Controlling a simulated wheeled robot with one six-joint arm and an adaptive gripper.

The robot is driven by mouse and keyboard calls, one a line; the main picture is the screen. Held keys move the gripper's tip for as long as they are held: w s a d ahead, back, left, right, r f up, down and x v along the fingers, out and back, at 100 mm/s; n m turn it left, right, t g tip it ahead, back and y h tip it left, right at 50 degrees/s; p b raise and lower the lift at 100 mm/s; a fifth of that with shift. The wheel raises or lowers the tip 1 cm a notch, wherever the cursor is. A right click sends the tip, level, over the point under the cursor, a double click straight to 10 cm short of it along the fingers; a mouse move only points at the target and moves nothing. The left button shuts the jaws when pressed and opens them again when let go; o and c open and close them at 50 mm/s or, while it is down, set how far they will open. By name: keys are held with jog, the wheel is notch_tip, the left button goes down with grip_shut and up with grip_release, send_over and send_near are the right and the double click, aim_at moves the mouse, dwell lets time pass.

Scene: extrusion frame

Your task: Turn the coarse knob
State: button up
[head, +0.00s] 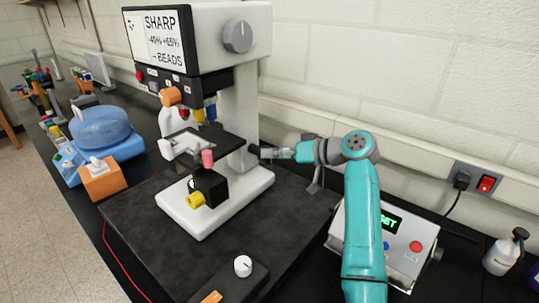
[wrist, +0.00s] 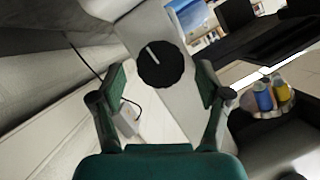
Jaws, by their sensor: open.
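A black round knob (wrist: 160,65) with a white pointer line sits on the pale side of the microscope (head: 245,190); I take it to be the coarse knob. In the wrist view my gripper (wrist: 161,82) is open, with one finger on each side of the knob and gaps between them and it. Whether the fingertips reach the knob's depth is unclear. In the head view my gripper (head: 268,153) points left at the microscope's column, and the knob is mostly hidden there.
A grey knob (head: 237,36) is on the microscope's head. The dark stage (head: 225,142) is left of my gripper. A control box (head: 405,245) with a green display stands at the right. A blue round device (head: 100,128) stands at the left. A white wall is behind.

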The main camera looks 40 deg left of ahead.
jog(key=v, duration=0.9)
jog(key=shift+d, duration=0.2)
dwell(0.7)
